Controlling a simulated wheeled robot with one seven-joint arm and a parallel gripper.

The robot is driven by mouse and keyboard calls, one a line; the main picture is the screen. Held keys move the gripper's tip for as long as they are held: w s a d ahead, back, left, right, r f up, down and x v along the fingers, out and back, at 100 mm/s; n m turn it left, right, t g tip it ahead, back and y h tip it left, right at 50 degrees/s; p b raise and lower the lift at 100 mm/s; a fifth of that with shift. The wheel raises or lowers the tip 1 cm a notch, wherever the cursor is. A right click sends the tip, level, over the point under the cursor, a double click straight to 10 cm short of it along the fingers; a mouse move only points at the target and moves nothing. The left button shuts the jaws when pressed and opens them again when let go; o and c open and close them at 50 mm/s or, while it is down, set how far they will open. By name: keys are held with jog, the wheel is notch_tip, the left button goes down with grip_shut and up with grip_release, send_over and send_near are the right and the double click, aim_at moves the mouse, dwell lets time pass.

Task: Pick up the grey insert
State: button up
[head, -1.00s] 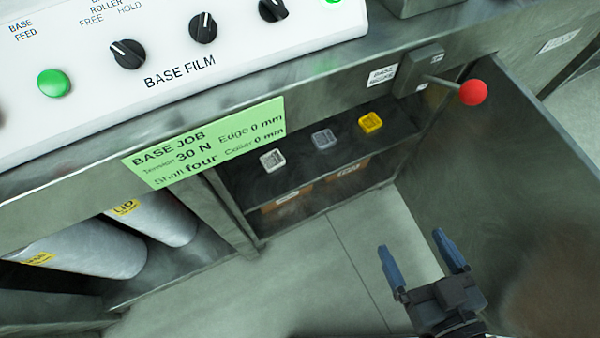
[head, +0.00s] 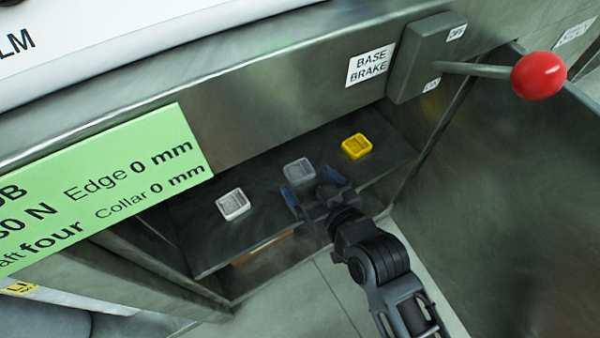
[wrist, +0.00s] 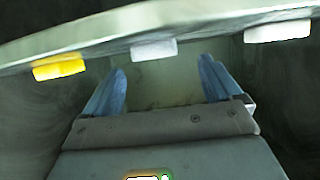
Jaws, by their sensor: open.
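The grey insert (head: 299,171) is a small square block in the middle of three on a dark shelf inside the cabinet. My gripper (head: 312,186) is open and empty at the shelf, close in front of this insert, and partly overlaps its near side in the head view. In the wrist view the grey insert (wrist: 154,50) shows pale, beyond the fingertips and sideways between them. The two blue fingers (wrist: 162,75) are spread apart with nothing between them. I cannot tell whether a finger touches the shelf.
A white insert (head: 233,204) sits left of the grey one and a yellow insert (head: 356,146) right of it. The shelf (head: 205,250) has a front edge near my gripper. Above right is the brake box (head: 418,58) with a red-knobbed lever (head: 540,75). An open door panel (head: 520,190) stands at right.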

aim_at(295, 165)
jog(key=x, duration=0.1)
jog(key=b+x, duration=0.1)
jog(key=x, duration=0.1)
jog(key=b+x, duration=0.1)
jog(key=shift+w+d+f, duration=0.1)
jog(key=shift+w+f, duration=0.05)
jog(key=shift+w, duration=0.35)
jog(key=shift+c, duration=0.3)
jog(key=c, duration=1)
